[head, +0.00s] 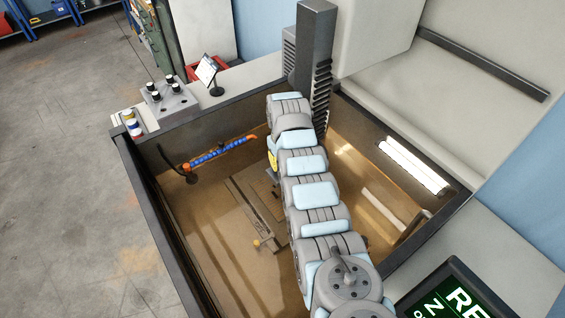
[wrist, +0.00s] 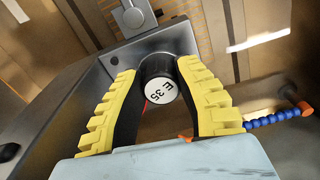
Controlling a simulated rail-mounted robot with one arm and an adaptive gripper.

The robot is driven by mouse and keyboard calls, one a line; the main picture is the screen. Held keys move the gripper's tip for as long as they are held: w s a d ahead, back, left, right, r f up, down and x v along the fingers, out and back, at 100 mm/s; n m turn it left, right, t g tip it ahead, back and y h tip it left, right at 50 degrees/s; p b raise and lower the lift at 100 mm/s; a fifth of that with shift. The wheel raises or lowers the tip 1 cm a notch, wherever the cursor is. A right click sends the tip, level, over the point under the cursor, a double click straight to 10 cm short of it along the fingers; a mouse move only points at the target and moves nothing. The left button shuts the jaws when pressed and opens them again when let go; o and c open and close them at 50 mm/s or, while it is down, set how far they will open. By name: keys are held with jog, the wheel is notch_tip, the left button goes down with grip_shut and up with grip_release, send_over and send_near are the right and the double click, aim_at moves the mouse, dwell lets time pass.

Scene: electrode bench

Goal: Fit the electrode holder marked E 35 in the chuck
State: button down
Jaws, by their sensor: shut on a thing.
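In the wrist view my gripper (wrist: 158,84) has its yellow, ridged fingers closed around a dark cylindrical electrode holder. The holder's round white end (wrist: 160,92) reads E 35 and faces the camera. A grey metal block (wrist: 176,42) lies directly behind the holder; I cannot tell whether they touch or whether the block is the chuck. In the head view the dark machine column (head: 314,60) comes down into the tank behind my arm. Its lower end and the chuck are hidden there. Only a bit of yellow finger (head: 272,160) shows beside my arm.
A grey rack (head: 168,104) with several black-topped holders stands on the back-left ledge, near a small card on a stand (head: 207,71). A blue segmented hose (head: 218,155) crosses the tank. The tank's dark rim (head: 160,225) surrounds the work space.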

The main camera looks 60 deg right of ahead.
jog(key=shift+f+b, duration=0.4)
jog(key=shift+f, duration=0.4)
jog(key=shift+c, duration=0.8)
grip_release()
jog(key=shift+r+p, duration=1)
jog(key=shift+r, duration=2)
